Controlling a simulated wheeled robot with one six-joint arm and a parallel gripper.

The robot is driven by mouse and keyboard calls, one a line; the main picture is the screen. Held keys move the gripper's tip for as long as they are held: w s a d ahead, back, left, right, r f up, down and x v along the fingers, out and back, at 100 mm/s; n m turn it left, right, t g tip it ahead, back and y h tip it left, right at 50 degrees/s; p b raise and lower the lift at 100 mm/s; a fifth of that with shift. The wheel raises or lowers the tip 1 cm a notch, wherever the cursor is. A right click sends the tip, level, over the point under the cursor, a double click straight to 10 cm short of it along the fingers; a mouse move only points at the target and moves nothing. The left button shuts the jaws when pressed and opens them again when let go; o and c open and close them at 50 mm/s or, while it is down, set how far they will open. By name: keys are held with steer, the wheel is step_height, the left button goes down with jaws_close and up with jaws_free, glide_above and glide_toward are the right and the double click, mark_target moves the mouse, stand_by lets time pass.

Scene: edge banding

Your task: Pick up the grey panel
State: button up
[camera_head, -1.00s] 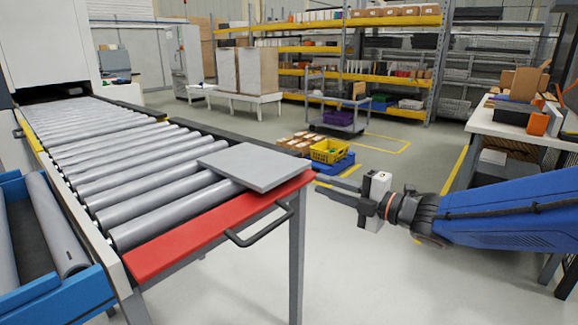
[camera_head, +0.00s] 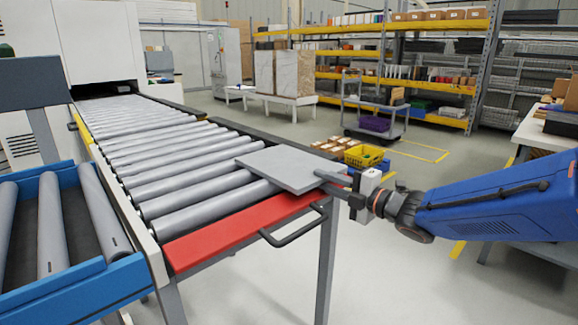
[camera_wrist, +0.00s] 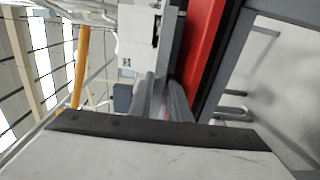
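The grey panel (camera_head: 292,168) is a flat slab lying on the near end of the roller conveyor, by the red end bar. My gripper (camera_head: 326,181) is at the panel's right edge in the head view, with one finger over its top face and the other lower, beside the edge. In the wrist view, my two fingers (camera_wrist: 163,98) point away from me with a grey strip between them, likely the panel edge-on. The fingers look apart, with no clear sign of clamping. The lower finger's contact with the panel is hidden.
The red end bar (camera_head: 235,230) carries a black handle (camera_head: 296,228) that sticks out below my gripper. A blue-framed roller section (camera_head: 75,290) stands at the left. A yellow crate (camera_head: 364,156) and a cart (camera_head: 375,118) stand behind. Floor at the front right is clear.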

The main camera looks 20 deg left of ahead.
mark_target(309, 171)
steer(key=shift+x, duration=2.75)
steer(key=shift+r, duration=0.1)
steer(key=shift+c, duration=0.5)
jaws_close()
